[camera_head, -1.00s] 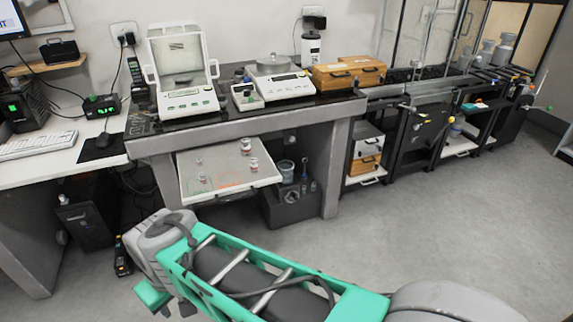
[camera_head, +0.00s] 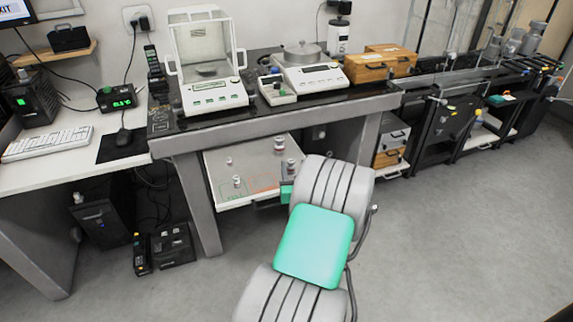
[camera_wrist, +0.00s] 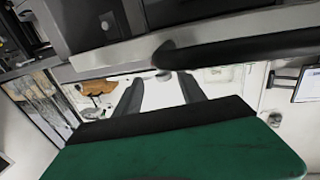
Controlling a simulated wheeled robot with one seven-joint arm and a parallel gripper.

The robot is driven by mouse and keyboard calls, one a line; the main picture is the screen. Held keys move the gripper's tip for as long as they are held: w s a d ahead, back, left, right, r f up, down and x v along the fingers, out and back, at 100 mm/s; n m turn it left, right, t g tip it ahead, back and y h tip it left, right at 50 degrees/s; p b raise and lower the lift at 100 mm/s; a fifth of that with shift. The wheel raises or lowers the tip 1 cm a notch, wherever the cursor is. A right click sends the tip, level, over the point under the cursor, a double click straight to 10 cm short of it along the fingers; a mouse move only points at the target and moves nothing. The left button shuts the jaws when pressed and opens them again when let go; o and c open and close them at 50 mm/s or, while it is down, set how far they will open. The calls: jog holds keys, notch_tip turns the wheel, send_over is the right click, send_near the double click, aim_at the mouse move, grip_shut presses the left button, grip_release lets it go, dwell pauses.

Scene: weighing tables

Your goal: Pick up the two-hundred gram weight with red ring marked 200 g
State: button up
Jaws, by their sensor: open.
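Several small weights stand on a white pull-out shelf (camera_head: 240,150) under the bench. Two larger ones are at its right side, a rear weight (camera_head: 280,144) and a front weight (camera_head: 291,167), both with reddish bands. Smaller weights stand at the left (camera_head: 237,181) and further back (camera_head: 228,161). The markings are too small to read, so I cannot tell which is the 200 g one. My gripper is mostly hidden behind my arm in the head view, near the shelf's front right. In the wrist view its two dark fingers (camera_wrist: 160,94) are apart, with nothing visibly held.
The bench (camera_head: 290,115) overhangs the shelf and carries a glass-walled balance (camera_head: 208,95), a second balance (camera_head: 313,76) and wooden boxes (camera_head: 380,65). Black boxes (camera_head: 172,245) stand on the floor at left. Open floor lies to the right.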

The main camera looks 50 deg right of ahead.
aim_at(291, 160)
jog(key=x, duration=0.2)
jog(key=p+x, duration=0.1)
jog(key=x, duration=0.3)
jog(key=shift+w+a+f, duration=0.25)
jog(key=shift+f, duration=0.05)
grip_shut()
dwell(0.4)
